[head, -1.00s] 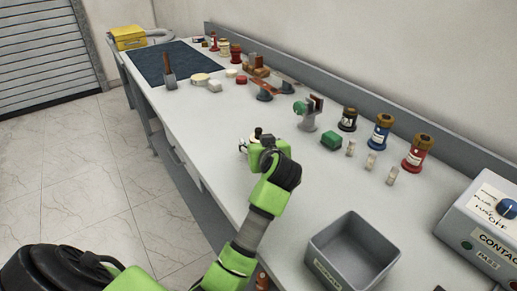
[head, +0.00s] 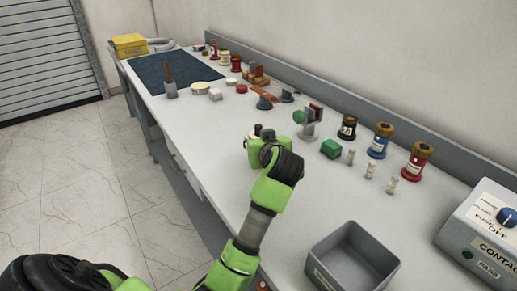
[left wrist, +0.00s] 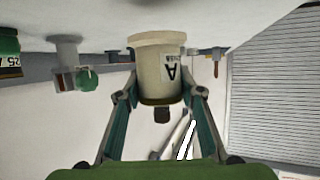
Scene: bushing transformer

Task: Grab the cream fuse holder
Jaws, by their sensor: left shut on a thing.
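The cream fuse holder (left wrist: 155,75) shows large in the left wrist view, with a white label marked "A" and a dark end. My left gripper (left wrist: 158,101) is shut on it, one finger on each side. That view looks upside down. In the head view my left gripper (head: 258,140) is over the middle of the table near its front edge, and its own arm hides most of the holder. I cannot tell whether the holder touches the table. My right gripper is not in view.
A grey open bin (head: 340,282) and a contact tester box (head: 490,235) stand at the near right. A dark mat (head: 160,62) lies at the far end.

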